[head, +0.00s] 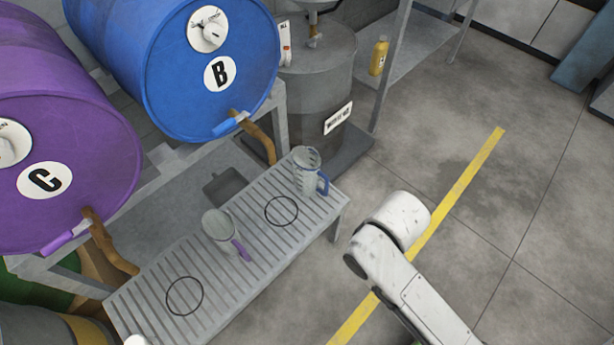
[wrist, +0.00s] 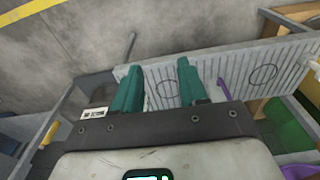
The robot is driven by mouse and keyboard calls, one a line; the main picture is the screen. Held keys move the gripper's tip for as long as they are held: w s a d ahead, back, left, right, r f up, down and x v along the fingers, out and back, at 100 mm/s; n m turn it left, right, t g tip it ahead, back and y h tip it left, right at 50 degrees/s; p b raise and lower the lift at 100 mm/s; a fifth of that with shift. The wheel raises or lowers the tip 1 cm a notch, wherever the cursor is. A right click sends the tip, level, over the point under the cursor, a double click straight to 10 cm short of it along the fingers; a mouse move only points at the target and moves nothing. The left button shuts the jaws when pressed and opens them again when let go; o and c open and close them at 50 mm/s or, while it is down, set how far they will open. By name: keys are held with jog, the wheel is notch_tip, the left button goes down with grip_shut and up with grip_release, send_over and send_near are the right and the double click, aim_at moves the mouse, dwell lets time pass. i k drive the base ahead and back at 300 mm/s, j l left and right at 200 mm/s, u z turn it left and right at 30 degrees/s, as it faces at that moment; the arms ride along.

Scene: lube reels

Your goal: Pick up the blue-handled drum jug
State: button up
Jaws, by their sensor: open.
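The blue-handled drum jug (head: 306,170) stands upright near the far right end of the slatted bench, its blue handle to the right, beside a marked circle. I cannot make it out in the wrist view. A purple-handled jug (head: 220,230) stands further left on the bench; its purple handle also shows in the wrist view (wrist: 224,89). My gripper (wrist: 160,85) is open, its two green fingers apart with nothing seen between them but bench surface beyond. In the head view my arm is right of the bench, and the fingers do not show.
The slatted bench (head: 240,285) has two marked circles. Above its back edge are the blue drum B (head: 170,60) and the purple drum C (head: 55,130), with taps pointing over it. A grey drum (head: 318,90) and a yellow bottle (head: 379,55) stand behind. Floor at right is clear.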

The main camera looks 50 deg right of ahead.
aim_at(306, 162)
jog(key=i+j, duration=0.35)
jog(key=i, duration=0.25)
jog(key=i+j+z, duration=0.15)
jog(key=i+j, duration=0.2)
jog(key=i, duration=0.25)
